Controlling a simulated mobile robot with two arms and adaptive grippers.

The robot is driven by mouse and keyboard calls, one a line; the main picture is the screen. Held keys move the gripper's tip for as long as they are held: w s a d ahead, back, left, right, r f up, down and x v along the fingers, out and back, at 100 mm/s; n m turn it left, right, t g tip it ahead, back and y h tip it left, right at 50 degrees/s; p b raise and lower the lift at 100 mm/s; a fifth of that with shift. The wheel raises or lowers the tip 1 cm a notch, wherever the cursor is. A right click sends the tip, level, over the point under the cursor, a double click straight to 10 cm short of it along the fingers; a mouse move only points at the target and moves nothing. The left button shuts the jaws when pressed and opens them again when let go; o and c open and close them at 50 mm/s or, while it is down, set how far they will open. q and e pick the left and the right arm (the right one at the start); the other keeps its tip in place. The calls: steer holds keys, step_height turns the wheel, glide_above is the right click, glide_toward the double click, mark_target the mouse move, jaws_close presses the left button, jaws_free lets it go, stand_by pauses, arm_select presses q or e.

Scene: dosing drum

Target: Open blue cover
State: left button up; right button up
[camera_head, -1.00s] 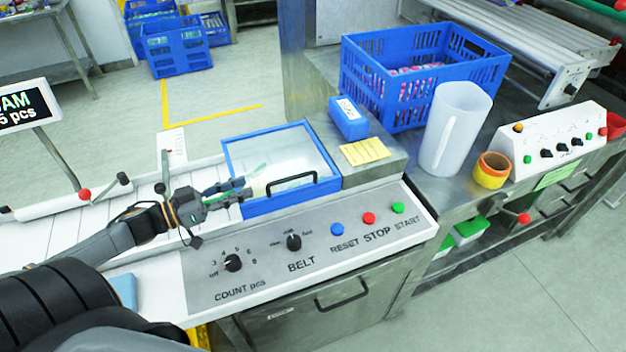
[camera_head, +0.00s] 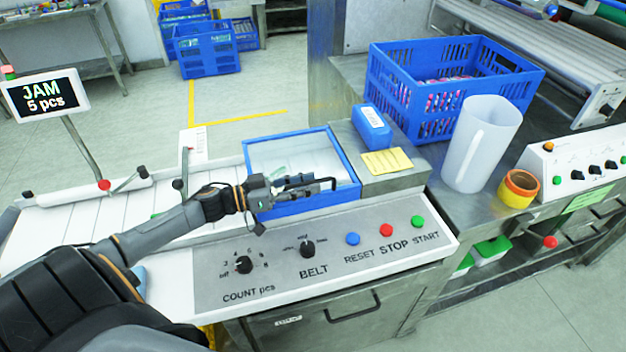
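The blue cover (camera_head: 352,157) is a blue frame with a clear window, set in the machine top at the middle of the head view. It lies closed. Its black handle (camera_head: 326,182) runs along the front edge. My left gripper (camera_head: 288,186) reaches in from the left over the cover's front left part. Its fingertips are at the left end of the handle and overlap it in the picture. I cannot tell whether they touch it or are closed round it. Something pale and greenish shows dimly through the window. My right gripper is not in view.
The control panel (camera_head: 290,280) with knobs and RESET, STOP, START buttons lies just in front of the cover. A blue box (camera_head: 371,127) and yellow note (camera_head: 387,161) sit to its right. A jug (camera_head: 482,145), tape roll (camera_head: 519,189) and blue crate (camera_head: 440,119) stand farther right. A display reads "JAM 5 pcs" (camera_head: 44,96).

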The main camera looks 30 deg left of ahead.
arm_select(q)
steer(key=shift+x, duration=1.05)
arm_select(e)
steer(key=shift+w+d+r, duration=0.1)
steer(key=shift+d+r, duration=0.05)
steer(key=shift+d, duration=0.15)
arm_select(q)
jaws_close()
